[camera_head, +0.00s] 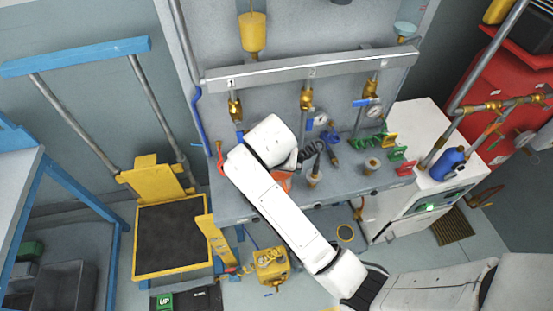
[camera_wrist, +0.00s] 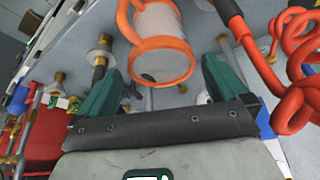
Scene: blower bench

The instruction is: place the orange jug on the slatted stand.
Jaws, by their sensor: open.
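The orange jug (camera_wrist: 162,52) shows in the wrist view as a pale, whitish body with orange rims and an orange loop handle on its left. It lies between and just beyond the green fingertips of my gripper (camera_wrist: 160,82). My gripper is open, with a gap to the jug on both sides. In the head view an orange patch (camera_head: 283,181) shows on the bench beside my wrist. My arm hides most of it and the fingers. I cannot pick out the slatted stand with certainty; a brown slatted piece (camera_head: 452,227) lies on the floor at right.
A coiled orange-red hose (camera_wrist: 297,65) is close on the right in the wrist view. Brass valves (camera_head: 306,98) and a pipe rail line the back of the grey bench (camera_head: 350,178). A white cabinet (camera_head: 425,195) with a blue bottle (camera_head: 447,164) stands right.

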